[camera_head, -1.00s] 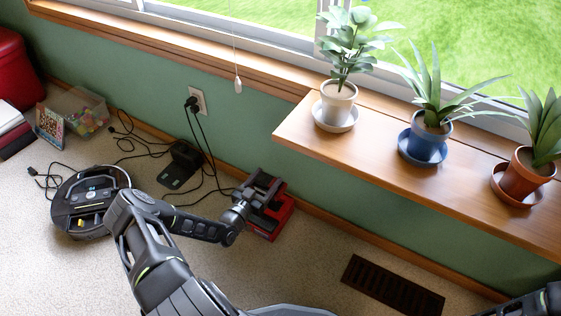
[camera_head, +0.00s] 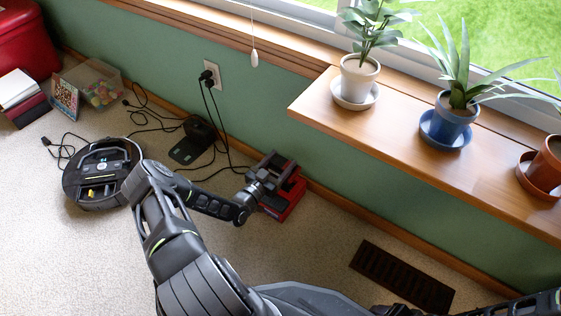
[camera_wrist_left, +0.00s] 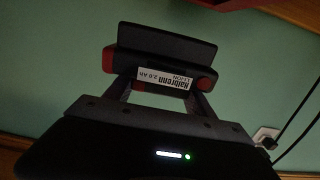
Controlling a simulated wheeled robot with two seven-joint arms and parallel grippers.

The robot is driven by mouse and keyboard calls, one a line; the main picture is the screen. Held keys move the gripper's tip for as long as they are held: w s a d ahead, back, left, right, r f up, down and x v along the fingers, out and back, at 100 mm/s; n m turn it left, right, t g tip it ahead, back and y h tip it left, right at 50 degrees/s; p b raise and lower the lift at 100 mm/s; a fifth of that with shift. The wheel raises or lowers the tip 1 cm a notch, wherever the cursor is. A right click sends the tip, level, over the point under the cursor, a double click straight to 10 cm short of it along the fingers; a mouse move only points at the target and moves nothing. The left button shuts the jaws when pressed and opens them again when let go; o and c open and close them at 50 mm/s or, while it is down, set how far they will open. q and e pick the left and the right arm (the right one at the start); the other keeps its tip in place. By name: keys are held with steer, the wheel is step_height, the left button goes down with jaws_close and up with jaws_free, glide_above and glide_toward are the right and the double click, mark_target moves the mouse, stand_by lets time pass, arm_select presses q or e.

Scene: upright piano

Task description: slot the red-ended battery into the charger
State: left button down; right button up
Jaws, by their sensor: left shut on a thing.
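The battery (camera_wrist_left: 135,62) is dark with red ends and a white label reading 2.0 Ah in the left wrist view. My left gripper (camera_wrist_left: 160,92) is shut on it, with one finger towards each end. In the head view my left gripper (camera_head: 262,180) is at the red charger (camera_head: 287,203), which sits on the carpet by the wall. The gripper and dark parts overlap there, so I cannot tell whether the battery touches the charger. A red edge (camera_wrist_left: 190,5) shows at the top of the wrist view, apart from the battery. My right gripper is out of view.
A round robot vacuum (camera_head: 100,180) sits at left. A black dock (camera_head: 190,145) and loose cables lie near the wall outlet (camera_head: 212,75). A wooden shelf (camera_head: 410,150) with potted plants juts out at right. A floor vent (camera_head: 400,277) lies below it.

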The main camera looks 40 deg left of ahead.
mark_target(280, 173)
arm_select(q)
steer(key=shift+f+b, duration=0.45)
steer(key=shift+f, duration=1)
steer(key=shift+f, duration=1.65)
stand_by(2.7)
steer(key=c, duration=0.6)
jaws_free()
steer(key=o, duration=0.4)
steer(key=shift+c, duration=0.2)
steer(key=shift+s, duration=0.15)
steer(key=s+p, duration=0.2)
steer(key=s, duration=0.4)
steer(key=shift+s+r+p, duration=0.1)
steer(key=shift+s+p, duration=0.3)
steer(key=shift+s+d, duration=0.1)
steer(key=shift+s, duration=0.3)
